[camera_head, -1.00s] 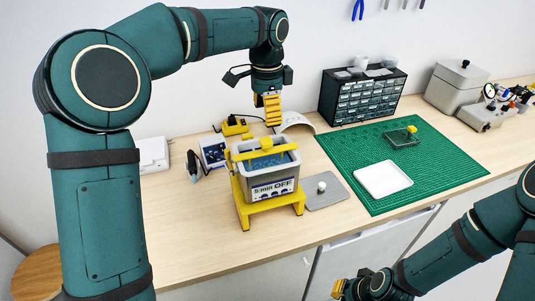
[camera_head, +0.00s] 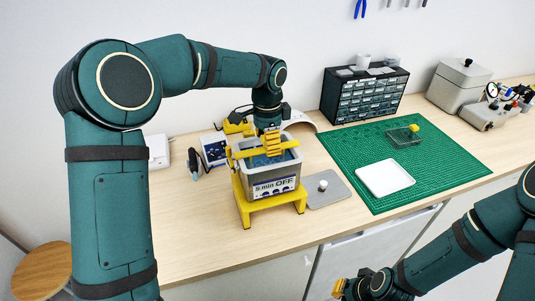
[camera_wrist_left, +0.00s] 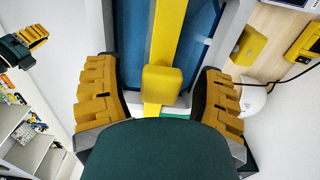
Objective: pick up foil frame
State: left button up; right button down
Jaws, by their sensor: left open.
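A yellow bar (camera_wrist_left: 166,30) with a yellow block grip (camera_wrist_left: 161,83) lies across the open blue-filled tank of a grey cleaner (camera_head: 275,188). I cannot tell whether this bar belongs to the foil frame; no other part of a frame shows clearly. My left gripper (camera_head: 271,145) is low over the tank, pointing down. In the left wrist view its ridged yellow fingers (camera_wrist_left: 160,98) are open, one on each side of the block grip, apart from it. My right gripper (camera_head: 350,288) is at the bottom of the head view, away from the bench; its jaw state is unclear.
The cleaner sits on a yellow stand (camera_head: 272,208). A grey lid (camera_head: 327,193) with a white knob lies beside it. A green mat (camera_head: 440,165) holds a white tray (camera_head: 385,179) and a clear box (camera_head: 402,137) with a yellow knob. The front left bench is clear.

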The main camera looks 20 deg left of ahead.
pick_arm(q)
grip_shut()
jog(key=shift+r, duration=0.15)
notch_tip(320, 180, up, 10)
jog(key=shift+f+p, duration=0.1)
jog(key=shift+p, duration=0.3)
dwell(0.3)
